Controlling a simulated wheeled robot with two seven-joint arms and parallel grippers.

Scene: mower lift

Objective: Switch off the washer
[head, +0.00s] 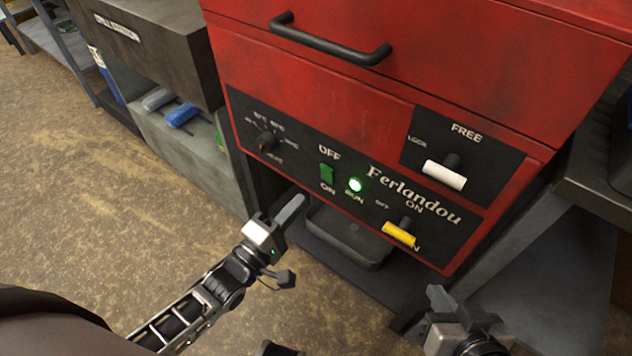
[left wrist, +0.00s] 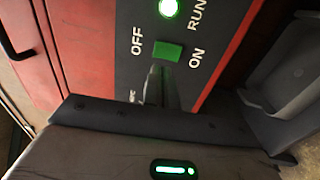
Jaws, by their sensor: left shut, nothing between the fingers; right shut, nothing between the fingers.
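The washer (head: 330,95) is a red cabinet with a black control panel (head: 300,160). A green rocker switch (head: 327,174) sits between the OFF and ON labels, and it also shows in the left wrist view (left wrist: 167,51). Beside it the round RUN lamp (head: 355,185) glows green. My left gripper (head: 291,210) is shut and empty, just below and left of the switch in the head view. In the left wrist view its fingertips are close to the switch; contact cannot be told. My right gripper (head: 437,298) is shut and empty, low at the right, below the panel.
The panel also has a rotary knob (head: 267,141), a white-gripped lever (head: 445,175) by FREE and a yellow-gripped lever (head: 400,234). A black handle bar (head: 330,44) juts out above. A dark tray (head: 345,240) lies under the panel. Grey benches flank the washer.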

